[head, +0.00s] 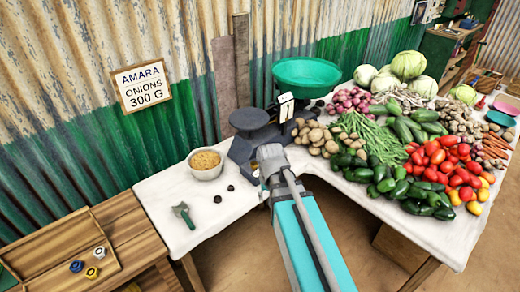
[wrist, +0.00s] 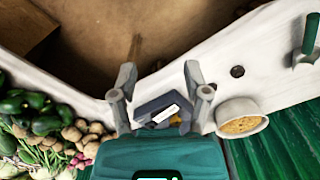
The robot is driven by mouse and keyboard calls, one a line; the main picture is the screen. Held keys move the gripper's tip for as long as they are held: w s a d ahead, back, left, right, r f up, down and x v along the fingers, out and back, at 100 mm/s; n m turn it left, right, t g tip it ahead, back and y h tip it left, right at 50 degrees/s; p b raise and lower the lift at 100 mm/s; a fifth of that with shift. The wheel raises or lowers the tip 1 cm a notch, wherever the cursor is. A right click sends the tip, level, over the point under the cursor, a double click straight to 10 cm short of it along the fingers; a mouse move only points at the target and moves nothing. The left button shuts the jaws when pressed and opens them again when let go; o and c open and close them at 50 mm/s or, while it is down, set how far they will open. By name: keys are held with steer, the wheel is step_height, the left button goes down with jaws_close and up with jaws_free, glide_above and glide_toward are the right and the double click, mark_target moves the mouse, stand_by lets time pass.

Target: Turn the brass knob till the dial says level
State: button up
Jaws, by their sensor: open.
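The dark grey scale stands on the white table, with a green pan (head: 306,72), a dark round plate (head: 249,118) and a white dial plate (head: 286,107). My gripper (head: 270,152) is in front of the scale and hides part of its base (head: 243,148). In the wrist view my gripper (wrist: 158,84) is open, its two fingers apart with nothing held. Between and beyond them shows the grey scale base (wrist: 147,108) with a white plate (wrist: 165,114). A small yellowish bit beside that plate may be the brass knob (wrist: 176,121). The dial's reading is too small to tell.
A bowl of grain (head: 206,163) stands left of the scale, with small dark weights (head: 218,198) and a green-handled scoop (head: 184,215) nearer. Potatoes (head: 314,136) and other vegetables crowd the right side. A sign (head: 142,86) reads "AMARA ONIONS 300 G". The table's front left is mostly clear.

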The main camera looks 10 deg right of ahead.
mark_target(254, 164)
steer(key=shift+o, duration=1)
steer(key=w+r+m+p, duration=0.2)
steer(key=w+m, duration=0.9)
steer(key=w, duration=1.8)
steer(key=shift+w+d+r+p, duration=0.2)
steer(key=shift+d+r+p, duration=0.15)
steer(key=shift+r, duration=0.1)
steer(key=shift+f, duration=0.1)
step_height(254, 164, down, 14)
steer(key=b, duration=1.3)
steer(key=shift+r+b, duration=0.2)
steer(key=shift+b, duration=0.2)
steer(key=c, duration=1.2)
